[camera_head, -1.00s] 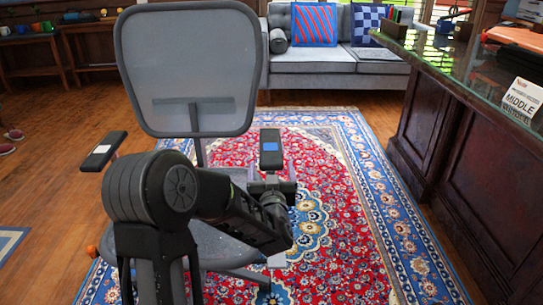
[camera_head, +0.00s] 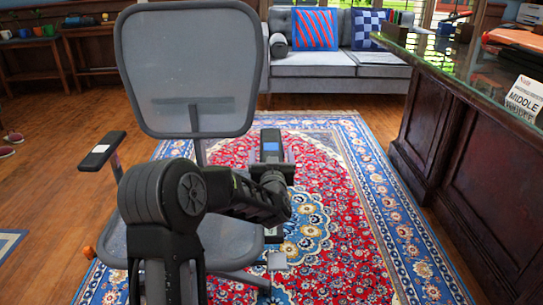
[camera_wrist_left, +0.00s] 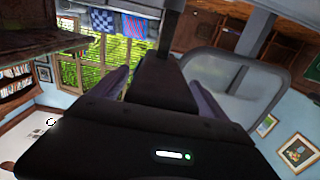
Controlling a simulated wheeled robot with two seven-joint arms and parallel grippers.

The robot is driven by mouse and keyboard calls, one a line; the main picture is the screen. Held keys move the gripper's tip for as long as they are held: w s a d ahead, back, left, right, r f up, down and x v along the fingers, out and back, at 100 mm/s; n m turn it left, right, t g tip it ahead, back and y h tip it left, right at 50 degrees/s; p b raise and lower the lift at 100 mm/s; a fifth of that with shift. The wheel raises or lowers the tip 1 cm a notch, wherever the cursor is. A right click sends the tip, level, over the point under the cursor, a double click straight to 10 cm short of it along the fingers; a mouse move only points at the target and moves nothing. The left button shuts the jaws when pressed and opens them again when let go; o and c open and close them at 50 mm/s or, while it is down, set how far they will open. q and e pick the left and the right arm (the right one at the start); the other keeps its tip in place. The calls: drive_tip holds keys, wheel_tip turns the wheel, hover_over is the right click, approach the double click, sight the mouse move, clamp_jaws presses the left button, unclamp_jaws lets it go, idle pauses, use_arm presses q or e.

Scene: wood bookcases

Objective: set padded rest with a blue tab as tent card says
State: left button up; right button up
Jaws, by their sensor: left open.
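The padded rest with a blue tab (camera_head: 270,146) is the dark right-hand armrest of a grey mesh office chair (camera_head: 188,75). My left gripper (camera_head: 272,172) is at its near end in the head view and covers part of it. In the left wrist view the open fingers (camera_wrist_left: 160,85) stand on either side of a dark block that looks like the rest. Whether they touch it, I cannot tell. My right gripper is not in view.
The chair's other armrest (camera_head: 102,150) has a pale tab. A dark wood desk (camera_head: 470,135) with a glass top stands at right. A grey sofa (camera_head: 340,65) is behind. A patterned rug (camera_head: 340,200) lies under the chair, with open rug to its right.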

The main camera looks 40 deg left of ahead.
use_arm(q)
clamp_jaws()
idle(0.8)
